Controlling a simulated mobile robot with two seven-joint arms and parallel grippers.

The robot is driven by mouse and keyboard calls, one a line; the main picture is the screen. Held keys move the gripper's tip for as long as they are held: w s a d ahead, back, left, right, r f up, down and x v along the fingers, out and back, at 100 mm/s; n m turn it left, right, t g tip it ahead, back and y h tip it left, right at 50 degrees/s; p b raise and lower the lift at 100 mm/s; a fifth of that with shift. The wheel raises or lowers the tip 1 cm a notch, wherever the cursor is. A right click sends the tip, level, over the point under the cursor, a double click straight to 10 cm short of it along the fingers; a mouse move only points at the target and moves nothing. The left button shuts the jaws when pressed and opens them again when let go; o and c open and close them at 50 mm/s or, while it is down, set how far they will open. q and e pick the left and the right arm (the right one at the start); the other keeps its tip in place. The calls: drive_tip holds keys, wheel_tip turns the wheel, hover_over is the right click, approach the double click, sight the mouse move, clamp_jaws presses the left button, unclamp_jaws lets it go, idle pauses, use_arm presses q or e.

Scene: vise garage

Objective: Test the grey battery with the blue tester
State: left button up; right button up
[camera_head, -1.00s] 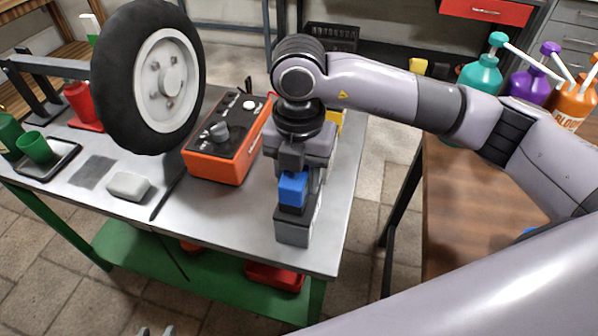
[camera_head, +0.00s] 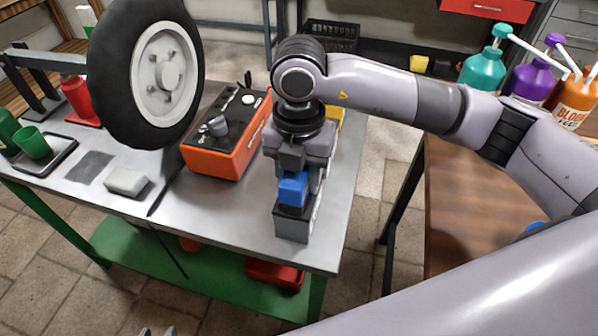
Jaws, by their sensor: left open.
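The grey battery (camera_head: 292,227) stands upright near the front right corner of the metal workbench. The blue tester (camera_head: 292,189) sits at its dark top; whether it touches the battery's contacts cannot be made out. My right gripper (camera_head: 294,180) reaches in from the right and points down over the tester, its fingers at the tester and partly hidden by its own body. Whether it grips the tester cannot be told. My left gripper (camera_head: 156,331) shows only as open fingertips at the bottom edge, well away from the battery.
The workbench (camera_head: 222,227) bears an orange device (camera_head: 218,160), a wheel (camera_head: 162,75), a pale block (camera_head: 127,182), a green cup (camera_head: 33,144) and a red bottle (camera_head: 78,98). A wooden table (camera_head: 470,220) with bottles stands right. Bench space left of the battery is clear.

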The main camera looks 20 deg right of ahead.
drive_tip(key=shift+f+b, duration=0.25)
drive_tip(key=shift+b, duration=0.05)
idle(0.4)
idle(1.0)
idle(0.6)
drive_tip(key=o, duration=1.7)
drive_tip(key=shift+f, duration=0.1)
drive_tip(key=shift+r+p, duration=2.6)
drive_tip(key=shift+r, duration=1.5)
drive_tip(key=shift+f, duration=0.1)
